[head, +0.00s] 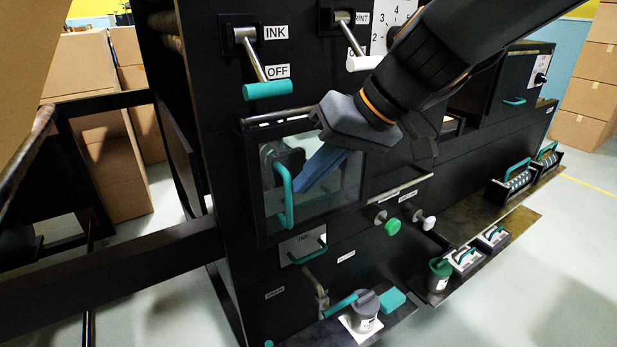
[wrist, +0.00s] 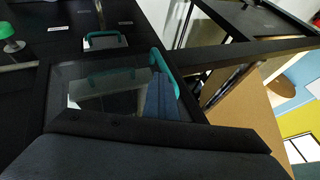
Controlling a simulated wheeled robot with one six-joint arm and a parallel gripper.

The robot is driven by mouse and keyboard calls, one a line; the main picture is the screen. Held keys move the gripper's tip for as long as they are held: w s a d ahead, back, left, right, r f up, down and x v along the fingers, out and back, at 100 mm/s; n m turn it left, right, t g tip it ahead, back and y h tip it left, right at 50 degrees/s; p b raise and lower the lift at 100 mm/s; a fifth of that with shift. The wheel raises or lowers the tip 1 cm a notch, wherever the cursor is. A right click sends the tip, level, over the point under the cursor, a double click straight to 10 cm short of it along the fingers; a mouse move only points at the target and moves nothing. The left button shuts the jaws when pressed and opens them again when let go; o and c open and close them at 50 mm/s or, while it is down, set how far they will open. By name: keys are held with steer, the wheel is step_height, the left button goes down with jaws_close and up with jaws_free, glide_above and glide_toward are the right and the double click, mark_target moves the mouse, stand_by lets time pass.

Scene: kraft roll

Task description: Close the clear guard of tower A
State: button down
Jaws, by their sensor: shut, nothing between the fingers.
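The clear guard (head: 338,200) is a dark-framed see-through panel on the front of the black tower, below the INK lever. Its upright teal handle (head: 285,195) is along its left side. The panel looks nearly flat against the tower front; I cannot tell whether a small gap is left. My gripper (head: 303,184) is shut and empty, its blue fingers pointing down-left across the pane, with the tips just right of the handle. In the wrist view the guard (wrist: 90,88) fills the middle, and the handle (wrist: 163,70) is close by the fingertips (wrist: 155,82); contact is unclear.
The teal INK lever (head: 268,89) and a white-tipped lever (head: 363,62) are above. A small INK drawer (head: 303,246), a green knob (head: 393,227) and a white knob (head: 428,223) are below. A grey pot (head: 364,310) stands on the lower shelf. A dark rail (head: 105,260) runs left.

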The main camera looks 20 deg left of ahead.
steer(key=shift+s+f, duration=0.1)
steer(key=w+d+r+b, duration=0.3)
steer(key=d+r, duration=0.5)
steer(key=d, duration=0.1)
steer(key=w+d+f+m+h, duration=0.3)
steer(key=d+f+m, duration=0.2)
steer(key=d+f, duration=0.8)
steer(key=s+d+f+m+h, duration=0.2)
steer(key=s+d+f, duration=0.1)
steer(key=d+f, duration=0.4)
steer(key=s+d+f+m+h, duration=0.2)
steer(key=s+d+f, duration=0.1)
steer(key=d+f, duration=0.5)
steer(key=shift+f+m+t, duration=0.3)
steer(key=shift+f+m, duration=0.1)
steer(key=shift+f, duration=0.1)
